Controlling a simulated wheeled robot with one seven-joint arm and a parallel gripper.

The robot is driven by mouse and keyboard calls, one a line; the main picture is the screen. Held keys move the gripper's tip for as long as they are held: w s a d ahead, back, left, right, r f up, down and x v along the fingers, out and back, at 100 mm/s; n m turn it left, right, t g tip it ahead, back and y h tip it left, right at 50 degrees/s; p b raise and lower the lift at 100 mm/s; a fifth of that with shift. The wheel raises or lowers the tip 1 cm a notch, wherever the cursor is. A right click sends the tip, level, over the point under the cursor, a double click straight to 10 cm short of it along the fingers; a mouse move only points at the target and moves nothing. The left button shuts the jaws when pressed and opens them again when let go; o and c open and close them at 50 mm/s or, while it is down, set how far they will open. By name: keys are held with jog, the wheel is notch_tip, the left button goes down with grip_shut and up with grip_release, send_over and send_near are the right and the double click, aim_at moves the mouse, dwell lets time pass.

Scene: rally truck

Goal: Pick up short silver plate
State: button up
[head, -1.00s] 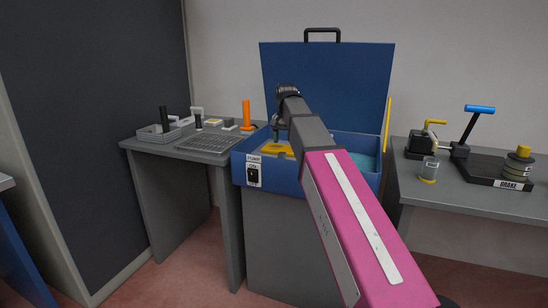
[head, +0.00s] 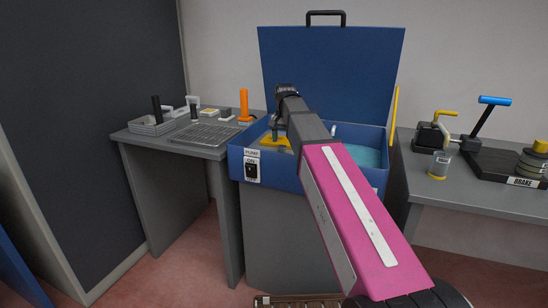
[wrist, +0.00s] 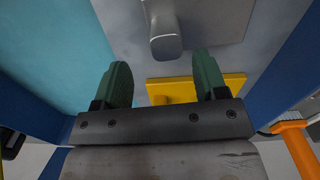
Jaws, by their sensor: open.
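My gripper (wrist: 163,74) is open, with two green fingers apart and nothing held between them. In the head view it is over the left part of the blue basin (head: 310,178), mostly hidden by my arm. In the wrist view a yellow plate-like piece (wrist: 222,81) lies beyond and partly between the fingers. A rounded grey bar (wrist: 166,44) stands beyond it over a grey surface (wrist: 215,22). I cannot tell whether any of this grey metal is the short silver plate, and I cannot single that plate out in the head view.
The basin's blue lid (head: 332,70) stands open behind; blue-green liquid (wrist: 60,45) fills its other side. The left table holds a grey basket (head: 158,124), a wire rack (head: 207,134) and an upright orange handle (head: 243,103). A glass jar (head: 439,165) and brake stand (head: 500,172) occupy the right table.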

aim_at(282, 146)
jog(key=shift+a+f, duration=0.2)
jog(key=shift+f, duration=1.2)
jog(key=shift+a+f, duration=0.2)
jog(key=shift+f, duration=1.2)
grip_shut()
